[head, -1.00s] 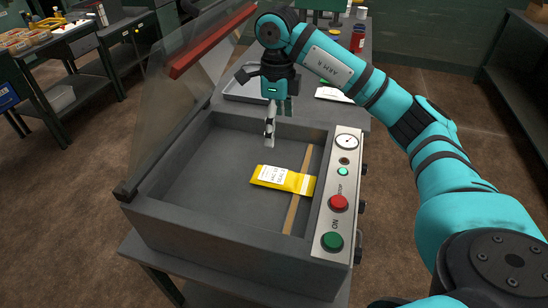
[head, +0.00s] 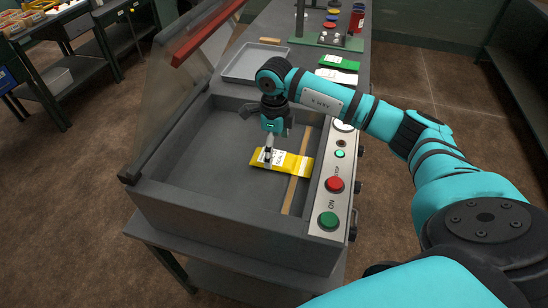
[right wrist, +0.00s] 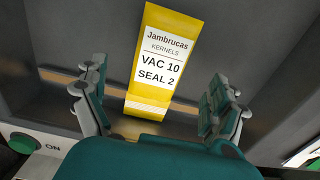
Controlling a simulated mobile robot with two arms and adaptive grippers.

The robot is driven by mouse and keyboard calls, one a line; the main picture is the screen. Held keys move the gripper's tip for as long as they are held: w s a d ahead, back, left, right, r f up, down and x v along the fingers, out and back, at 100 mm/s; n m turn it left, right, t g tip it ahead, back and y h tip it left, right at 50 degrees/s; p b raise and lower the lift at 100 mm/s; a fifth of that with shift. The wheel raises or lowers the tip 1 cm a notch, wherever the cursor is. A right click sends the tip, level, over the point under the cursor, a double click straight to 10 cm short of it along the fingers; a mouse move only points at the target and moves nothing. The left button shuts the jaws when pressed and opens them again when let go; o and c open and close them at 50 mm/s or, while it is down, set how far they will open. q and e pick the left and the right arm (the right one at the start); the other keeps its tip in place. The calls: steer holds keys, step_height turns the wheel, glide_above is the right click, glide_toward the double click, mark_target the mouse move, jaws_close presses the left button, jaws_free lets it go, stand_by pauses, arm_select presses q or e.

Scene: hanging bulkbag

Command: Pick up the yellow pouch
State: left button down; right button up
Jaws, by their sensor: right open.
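The yellow pouch (head: 293,163) lies flat in the grey chamber of the vacuum sealer, with one end over the tan sealing bar (head: 295,182). Its white label shows in the right wrist view (right wrist: 162,58) and reads Jambrucas Kernels, VAC 10, SEAL 2. My right gripper (head: 268,160) is over the pouch's left end in the head view. In the right wrist view its open fingers (right wrist: 160,100) stand on both sides of the pouch, apart from it, with nothing between them held. My left gripper is not in view.
The chamber's raised rim (head: 215,220) surrounds the pouch. The clear lid (head: 190,85) stands open at the left. A panel with a red button (head: 334,185) and a green button (head: 328,221) runs along the right. A grey tray (head: 255,62) lies behind.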

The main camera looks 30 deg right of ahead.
mark_target(274, 157)
steer(key=shift+f+p, duration=0.4)
steer(key=shift+f, duration=1.5)
steer(key=shift+r, duration=0.1)
steer(key=c, duration=1.5)
